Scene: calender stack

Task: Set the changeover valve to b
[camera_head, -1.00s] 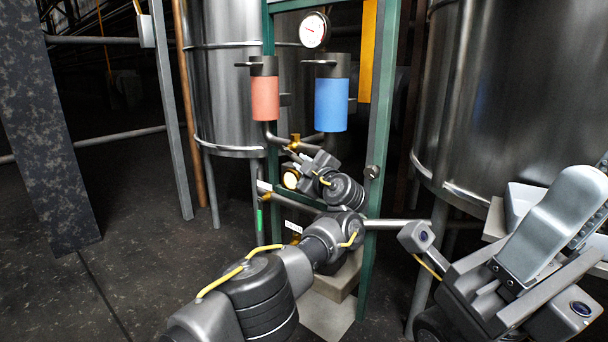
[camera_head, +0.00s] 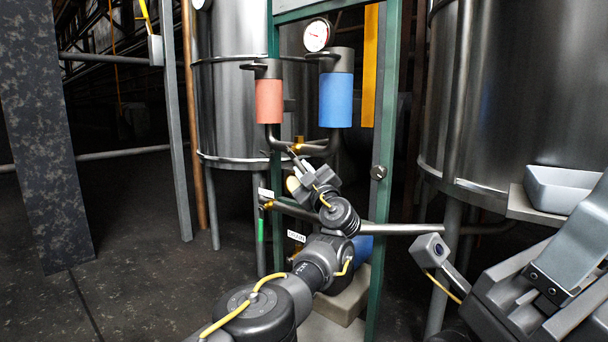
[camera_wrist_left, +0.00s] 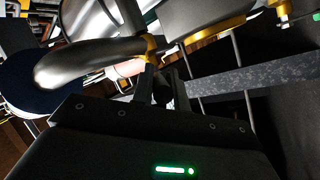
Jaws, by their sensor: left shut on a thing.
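The changeover valve (camera_head: 299,143) has a brass body on the dark pipe joining the red canister (camera_head: 269,102) and the blue canister (camera_head: 336,100). My left gripper (camera_head: 293,158) is just below the brass part, reaching up from the lower middle. In the left wrist view its fingers (camera_wrist_left: 163,88) are close together below a brass fitting (camera_wrist_left: 151,47). They are shut on a thin part at the valve, apparently its lever, mostly hidden by the fingers. The valve's position marks cannot be read. Parts of my right arm show at the lower right, but its fingertips do not.
A green frame (camera_head: 385,150) carries the canisters and a round gauge (camera_head: 317,35). A horizontal pipe (camera_head: 400,229) runs below the valve. Large steel tanks stand left and right. A pale tray (camera_head: 555,187) sits at the right. Dark floor is open at the left.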

